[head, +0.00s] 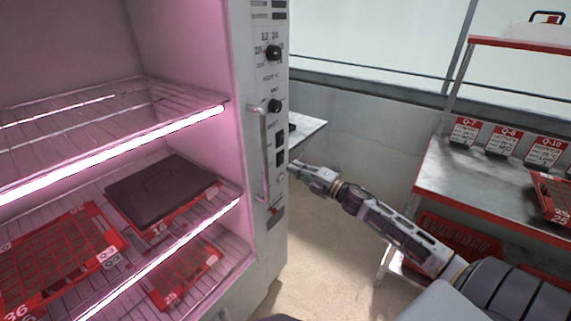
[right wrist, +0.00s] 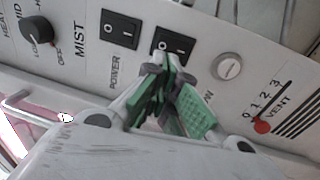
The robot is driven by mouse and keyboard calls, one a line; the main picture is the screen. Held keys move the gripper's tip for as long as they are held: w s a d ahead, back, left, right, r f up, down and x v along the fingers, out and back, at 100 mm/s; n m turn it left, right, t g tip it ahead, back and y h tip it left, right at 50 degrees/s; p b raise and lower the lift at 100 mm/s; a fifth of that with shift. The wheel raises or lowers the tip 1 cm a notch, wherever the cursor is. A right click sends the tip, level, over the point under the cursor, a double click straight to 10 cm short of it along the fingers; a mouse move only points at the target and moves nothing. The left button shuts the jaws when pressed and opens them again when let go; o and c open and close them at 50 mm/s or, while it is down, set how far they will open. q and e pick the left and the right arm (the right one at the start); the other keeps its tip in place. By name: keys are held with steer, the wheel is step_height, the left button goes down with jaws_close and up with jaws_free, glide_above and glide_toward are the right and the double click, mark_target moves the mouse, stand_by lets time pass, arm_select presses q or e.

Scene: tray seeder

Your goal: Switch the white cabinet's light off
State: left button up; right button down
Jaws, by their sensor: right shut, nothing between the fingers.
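The white cabinet (head: 265,20) stands open at left in the head view, its light bars (head: 150,137) lit pink-white. Its control panel holds two black rocker switches, the upper one (head: 280,138) and the lower one (head: 280,157). In the right wrist view one switch marked POWER (right wrist: 121,29) is clear. My left gripper is out of view.
The panel also has a MIST knob (right wrist: 37,31), a round pale button (right wrist: 228,67) and a red VENT slider (right wrist: 262,127). A handle (head: 263,155) runs beside the switches. Trays sit on the wire shelves. A red-edged bench (head: 440,180) stands at right.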

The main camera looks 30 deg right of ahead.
mark_target(277, 157)
steer(key=x, duration=0.3)
steer(key=shift+w+a+b, duration=0.1)
steer(key=shift+w+b, duration=0.15)
steer(key=shift+b, duration=0.05)
steer(key=shift+w+a+r, duration=0.1)
steer(key=shift+w+a, duration=0.1)
steer(key=shift+w, duration=0.2)
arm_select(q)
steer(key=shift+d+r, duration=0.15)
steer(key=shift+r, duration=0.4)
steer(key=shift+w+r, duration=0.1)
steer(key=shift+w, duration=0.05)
arm_select(e)
steer(key=shift+w+r, duration=0.1)
steer(key=shift+w, duration=0.1)
